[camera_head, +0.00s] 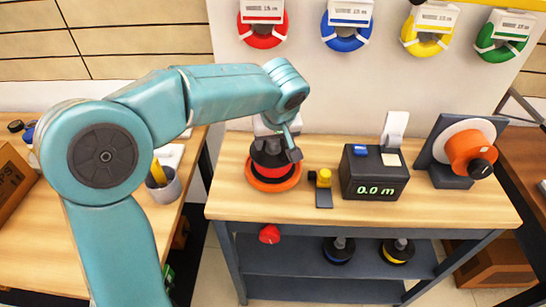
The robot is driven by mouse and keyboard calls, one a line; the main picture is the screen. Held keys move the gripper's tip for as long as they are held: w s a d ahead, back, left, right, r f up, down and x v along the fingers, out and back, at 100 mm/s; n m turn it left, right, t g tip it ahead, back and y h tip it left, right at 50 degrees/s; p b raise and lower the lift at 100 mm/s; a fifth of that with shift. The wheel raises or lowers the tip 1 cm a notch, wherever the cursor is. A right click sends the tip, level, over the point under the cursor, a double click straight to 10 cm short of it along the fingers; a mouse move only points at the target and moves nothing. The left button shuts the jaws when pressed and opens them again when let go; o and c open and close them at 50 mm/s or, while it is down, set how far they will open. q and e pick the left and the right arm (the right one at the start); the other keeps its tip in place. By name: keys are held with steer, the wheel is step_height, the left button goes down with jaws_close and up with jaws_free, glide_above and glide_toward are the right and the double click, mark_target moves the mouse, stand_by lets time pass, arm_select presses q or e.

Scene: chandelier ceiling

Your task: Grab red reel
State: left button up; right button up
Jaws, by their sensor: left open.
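A red reel (263,38) hangs on the pale wall panel at the top, left of the blue, yellow and green ones, with a white label over it. A red-orange round piece with a dark middle (262,185) sits on the left part of the wooden table; I cannot tell if it is a reel or a stand. My left arm reaches in from the left, and my left gripper (284,150) is open at this piece, overlapping its upper part in view. Contact cannot be told. My right gripper is out of view.
A black length meter (374,178) reading 0.0 m stands mid-table, beside a small yellow-and-black device (324,186). An orange reel on a dark stand (470,151) is at right.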

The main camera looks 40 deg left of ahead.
arm_select(q)
jaws_close()
steer(key=shift+r, duration=0.1)
stand_by(1.2)
